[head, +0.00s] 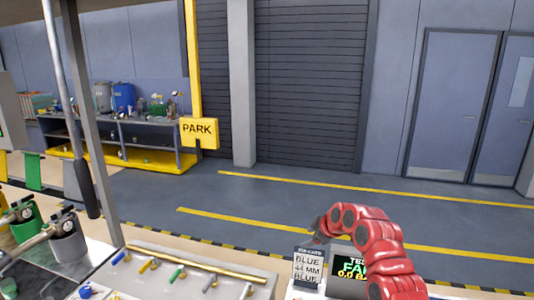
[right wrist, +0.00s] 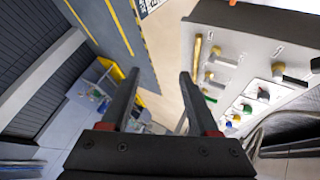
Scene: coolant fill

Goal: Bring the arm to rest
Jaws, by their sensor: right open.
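My right arm, red, comes in at the lower right of the head view and bends over to the left. Its dark gripper (head: 318,236) is small there, beside the top of a label card. In the right wrist view the gripper (right wrist: 159,75) shows two dark fingers spread apart with nothing between them. Pale floor lies behind the gap. My left gripper is not in view.
A grey panel (head: 180,270) with coloured valves and a brass rail is at the lower left; it also shows in the right wrist view (right wrist: 270,40). The label card (head: 308,268) and a screen (head: 352,268) stand near my arm. A yellow PARK sign (head: 198,132) and workbench are farther back.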

